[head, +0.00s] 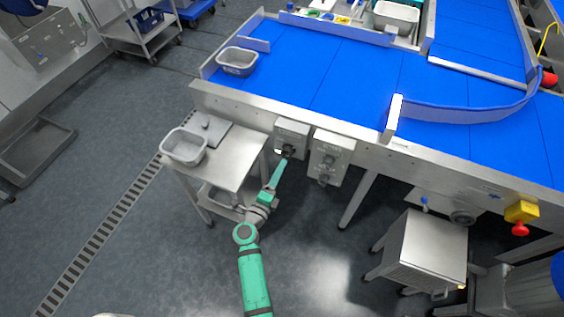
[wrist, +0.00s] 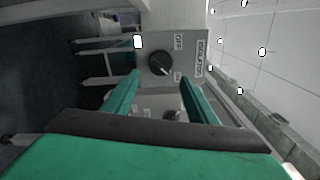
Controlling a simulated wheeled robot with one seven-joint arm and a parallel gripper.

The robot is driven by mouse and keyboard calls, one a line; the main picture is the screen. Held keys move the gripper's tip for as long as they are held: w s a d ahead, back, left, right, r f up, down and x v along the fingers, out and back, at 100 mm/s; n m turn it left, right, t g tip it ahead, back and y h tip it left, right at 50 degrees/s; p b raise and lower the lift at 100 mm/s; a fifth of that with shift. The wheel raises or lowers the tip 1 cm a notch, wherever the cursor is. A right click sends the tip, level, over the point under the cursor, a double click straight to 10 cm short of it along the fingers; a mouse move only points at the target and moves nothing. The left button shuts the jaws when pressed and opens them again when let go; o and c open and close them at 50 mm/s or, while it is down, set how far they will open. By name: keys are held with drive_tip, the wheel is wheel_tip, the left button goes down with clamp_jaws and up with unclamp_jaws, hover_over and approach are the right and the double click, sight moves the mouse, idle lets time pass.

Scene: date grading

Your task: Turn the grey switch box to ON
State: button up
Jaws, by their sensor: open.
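The grey switch box (head: 292,134) is fixed to the conveyor's side, above the right edge of the steel side table. It has a dark round knob, and in the wrist view the box (wrist: 186,22) shows an OFF label and ISOLATOR lettering. The knob (wrist: 159,63) has a pale pointer mark aimed toward the lower right, near a small label I cannot read surely. My gripper (head: 286,160) is open in front of the knob. In the wrist view its two green fingers (wrist: 160,77) stand either side of the knob, apart from it as far as I can tell.
A second, paler box (head: 331,157) with knobs hangs just right of the switch box; a knob (wrist: 172,115) shows between my fingers. The side table (head: 233,165) holds a grey tub (head: 184,147). The blue conveyor (head: 340,75) runs above. Open floor lies left.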

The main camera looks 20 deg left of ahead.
drive_tip(key=shift+s+d, duration=0.1)
drive_tip(key=shift+s, duration=1.4)
drive_tip(key=shift+s, duration=0.1)
drive_tip(key=s+d+r+n+g, duration=0.1)
drive_tip(key=s+d+r+n, duration=0.2)
drive_tip(key=s+d+n, duration=0.4)
drive_tip(key=s+d+r+n, duration=0.4)
drive_tip(key=s+d+n, duration=0.2)
drive_tip(key=s, duration=1)
drive_tip(key=s+d+r+n+g, duration=0.1)
drive_tip(key=s+d+r+n, duration=0.3)
drive_tip(key=s+d+n, duration=0.3)
drive_tip(key=shift+s+d+r+n+g+y, duration=0.3)
drive_tip(key=shift+s+d+n, duration=0.1)
drive_tip(key=shift+s, duration=1.9)
